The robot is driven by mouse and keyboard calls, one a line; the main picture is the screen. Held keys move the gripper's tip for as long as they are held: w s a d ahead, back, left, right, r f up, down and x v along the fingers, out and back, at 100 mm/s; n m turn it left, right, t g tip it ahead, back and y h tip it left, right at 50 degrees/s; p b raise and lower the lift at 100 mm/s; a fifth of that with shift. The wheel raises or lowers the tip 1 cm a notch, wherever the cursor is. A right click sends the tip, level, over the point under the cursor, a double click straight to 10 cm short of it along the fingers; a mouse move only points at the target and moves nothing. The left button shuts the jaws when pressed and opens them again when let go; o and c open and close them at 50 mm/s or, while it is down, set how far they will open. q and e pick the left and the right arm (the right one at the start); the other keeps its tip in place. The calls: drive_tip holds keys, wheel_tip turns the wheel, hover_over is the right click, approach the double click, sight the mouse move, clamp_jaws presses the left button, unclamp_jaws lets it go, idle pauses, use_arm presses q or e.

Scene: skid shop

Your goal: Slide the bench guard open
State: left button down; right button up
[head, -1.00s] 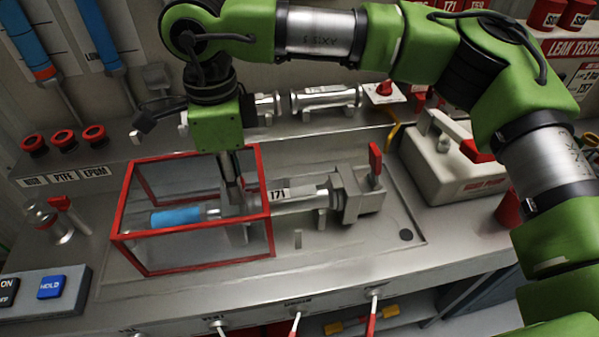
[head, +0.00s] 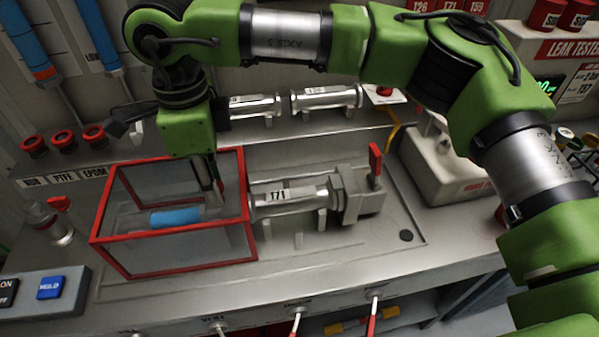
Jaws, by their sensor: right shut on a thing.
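The bench guard (head: 170,244) is a clear box with a red frame on the left of the metal bench. It covers a blue cylinder (head: 175,217) that lies in line with a silver tube assembly marked 171 (head: 290,198). Much of the tube shows to the right of the guard's right end. My right gripper (head: 212,192) points down at the guard's right part, shut on the guard. The exact spot it grips is hard to make out. My left gripper is not in view.
A red-handled valve (head: 374,165) stands at the tube's right end. Red-capped jars (head: 64,140) sit behind the guard, and a HOLD button box (head: 48,288) sits front left. A white and red machine (head: 445,165) stands at right. Bench surface left of the guard is partly clear.

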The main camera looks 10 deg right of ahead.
sight(183, 205)
drive_tip(key=shift+a, duration=0.1)
drive_tip(key=shift+a, duration=1.7)
drive_tip(key=shift+s+a, duration=0.1)
drive_tip(key=shift+a, duration=0.05)
drive_tip(key=shift+a+p, duration=0.4)
drive_tip(key=shift+a, duration=0.7)
drive_tip(key=o, duration=0.9)
